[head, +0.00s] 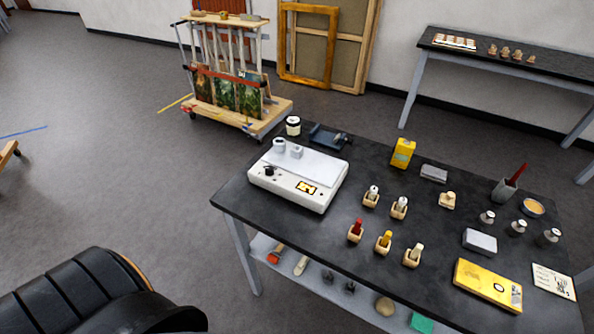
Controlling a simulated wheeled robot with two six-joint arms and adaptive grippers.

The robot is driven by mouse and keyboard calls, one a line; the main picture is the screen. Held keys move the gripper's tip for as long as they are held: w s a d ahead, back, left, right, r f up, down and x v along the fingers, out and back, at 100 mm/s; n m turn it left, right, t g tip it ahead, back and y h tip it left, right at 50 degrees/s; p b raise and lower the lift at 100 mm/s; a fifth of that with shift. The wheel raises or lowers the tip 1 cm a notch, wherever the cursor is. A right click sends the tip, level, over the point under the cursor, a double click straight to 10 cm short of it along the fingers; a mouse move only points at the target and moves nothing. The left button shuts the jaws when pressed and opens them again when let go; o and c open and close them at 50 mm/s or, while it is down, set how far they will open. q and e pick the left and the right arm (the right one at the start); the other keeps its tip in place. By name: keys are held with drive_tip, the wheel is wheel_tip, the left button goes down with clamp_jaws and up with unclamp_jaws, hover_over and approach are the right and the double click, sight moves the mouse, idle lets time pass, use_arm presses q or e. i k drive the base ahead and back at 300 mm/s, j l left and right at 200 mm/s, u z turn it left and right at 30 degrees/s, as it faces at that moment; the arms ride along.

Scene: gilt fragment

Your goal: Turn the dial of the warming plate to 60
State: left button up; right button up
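The warming plate (325,170) is a white box with a pale flat top, standing at the left end of the dark table. Its dark round dial (269,172) is on the left of the front face. A small yellow and black panel (306,187) sits to the right of the dial. The dial's setting and scale are too small to read. Two small white-grey containers (279,145) (296,152) stand at the plate's back left. Neither of my grippers is in view.
The dark table (330,235) also holds wooden blocks with bottles (356,231), a yellow box (402,153), a yellow case (488,285) and a dark tool (330,137). A black ribbed object (80,300) fills the lower left.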

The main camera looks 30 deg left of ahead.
sight(269, 171)
drive_tip(key=u, duration=0.75)
